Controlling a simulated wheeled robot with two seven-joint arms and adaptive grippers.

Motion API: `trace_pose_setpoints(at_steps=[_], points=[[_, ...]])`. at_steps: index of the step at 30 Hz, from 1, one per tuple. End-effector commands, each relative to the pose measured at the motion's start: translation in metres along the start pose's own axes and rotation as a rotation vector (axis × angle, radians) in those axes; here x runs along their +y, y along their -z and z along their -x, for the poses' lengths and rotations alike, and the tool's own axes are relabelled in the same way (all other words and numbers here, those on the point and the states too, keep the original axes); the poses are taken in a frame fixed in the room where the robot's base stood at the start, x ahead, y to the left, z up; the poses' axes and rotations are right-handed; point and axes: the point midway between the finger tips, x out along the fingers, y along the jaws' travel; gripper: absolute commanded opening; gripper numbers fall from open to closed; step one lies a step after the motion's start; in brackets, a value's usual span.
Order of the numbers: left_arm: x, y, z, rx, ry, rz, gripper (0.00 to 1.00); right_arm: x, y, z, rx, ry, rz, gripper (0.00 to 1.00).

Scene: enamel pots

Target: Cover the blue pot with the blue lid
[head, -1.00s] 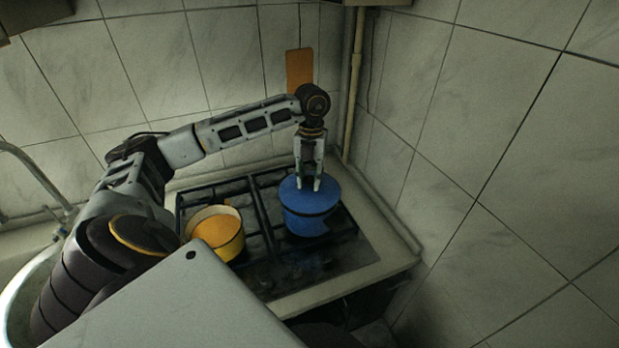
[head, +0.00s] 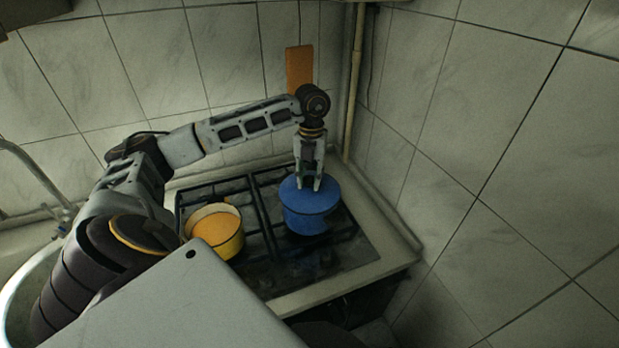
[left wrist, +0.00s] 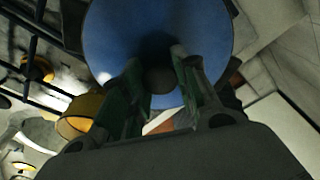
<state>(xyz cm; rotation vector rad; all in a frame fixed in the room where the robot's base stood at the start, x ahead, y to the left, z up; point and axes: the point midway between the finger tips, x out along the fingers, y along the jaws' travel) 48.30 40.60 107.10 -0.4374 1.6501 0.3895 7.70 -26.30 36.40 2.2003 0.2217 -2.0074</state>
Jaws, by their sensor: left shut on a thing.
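The blue pot (head: 308,224) stands on the right side of the stove. The blue lid (head: 327,196) lies over the pot's mouth, and I see no clear gap between lid and rim in the head view. My left gripper (head: 308,187) points straight down at the middle of the lid and is shut on its knob. In the left wrist view the lid (left wrist: 150,35) fills the upper middle, with the dark round knob (left wrist: 159,80) between the fingers (left wrist: 160,85). The lid hides the inside of the pot. My right gripper is not in view.
A yellow pot (head: 228,240) with an orange content or lid stands on the left of the stove (head: 345,262). An orange board (head: 299,70) leans on the back wall behind my arm. A pipe (head: 354,90) runs up the corner. A sink (head: 25,270) is at left.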

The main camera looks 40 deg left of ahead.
Motion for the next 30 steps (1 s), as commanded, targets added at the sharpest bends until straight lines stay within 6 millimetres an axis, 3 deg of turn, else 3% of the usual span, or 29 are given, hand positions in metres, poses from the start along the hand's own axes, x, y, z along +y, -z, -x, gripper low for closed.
trace_pose_setpoints(at_steps=[10, 11, 16, 30], points=[[0.0000, -0.0002, 0.0003, -0.001, 0.000, 0.000, 0.07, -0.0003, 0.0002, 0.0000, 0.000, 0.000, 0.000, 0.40], [0.0000, -0.0001, 0.0003, -0.001, 0.000, 0.000, 0.34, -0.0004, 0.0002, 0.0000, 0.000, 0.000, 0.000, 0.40], [0.0000, -0.0001, 0.0002, -0.001, 0.000, 0.000, 0.55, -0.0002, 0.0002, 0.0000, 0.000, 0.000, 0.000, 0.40], [-0.0002, -0.0002, 0.0035, 0.000, 0.001, 0.000, 0.55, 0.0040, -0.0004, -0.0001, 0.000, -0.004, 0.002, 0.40]])
